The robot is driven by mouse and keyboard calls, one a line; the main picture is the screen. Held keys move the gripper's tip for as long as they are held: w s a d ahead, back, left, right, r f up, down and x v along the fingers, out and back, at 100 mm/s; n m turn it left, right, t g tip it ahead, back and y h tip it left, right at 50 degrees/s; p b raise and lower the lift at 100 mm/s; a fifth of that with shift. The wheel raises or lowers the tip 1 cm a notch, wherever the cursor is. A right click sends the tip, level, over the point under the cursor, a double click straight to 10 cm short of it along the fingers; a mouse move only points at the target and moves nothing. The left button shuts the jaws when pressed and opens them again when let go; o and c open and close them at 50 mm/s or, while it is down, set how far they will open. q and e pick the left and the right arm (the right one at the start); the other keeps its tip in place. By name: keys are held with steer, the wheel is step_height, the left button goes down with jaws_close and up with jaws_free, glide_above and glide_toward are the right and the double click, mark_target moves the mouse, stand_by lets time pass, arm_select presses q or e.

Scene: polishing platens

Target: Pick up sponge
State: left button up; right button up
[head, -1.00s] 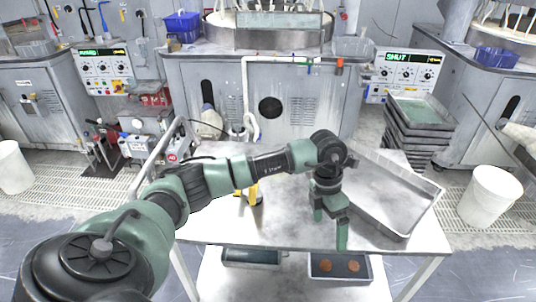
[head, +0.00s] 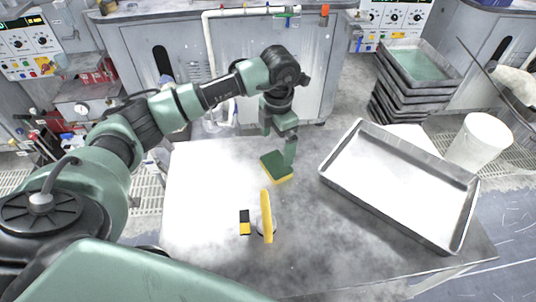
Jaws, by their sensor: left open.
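A sponge (head: 273,168) with a dark green top and a yellow underside lies on the white table (head: 205,190), near its far edge. My left gripper (head: 279,149) is open and points down at the sponge. One finger stands in front of the sponge's right part in the picture, the other shows above its far left part. I cannot tell whether either finger touches it. My right gripper is not in view.
A yellow-handled tool (head: 266,212) and a small black and yellow block (head: 245,222) lie nearer on the table. A large metal tray (head: 400,185) covers its right side. The table's left part is clear. A white bucket (head: 480,140) stands beyond the tray.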

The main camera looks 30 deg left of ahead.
mark_target(277, 163)
arm_select(q)
steer(key=shift+f, duration=0.3)
steer(key=shift+s+d+f+p, duration=0.15)
steer(key=shift+f+p, duration=0.25)
steer(key=shift+f, duration=0.8)
step_height(277, 163, down, 4)
steer(key=shift+r+p, duration=0.1)
steer(key=shift+p, duration=0.85)
steer(key=shift+f, duration=0.45)
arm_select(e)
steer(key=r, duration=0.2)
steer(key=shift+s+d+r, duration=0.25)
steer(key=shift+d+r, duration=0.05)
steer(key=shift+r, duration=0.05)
arm_select(q)
steer(key=shift+c, duration=0.3)
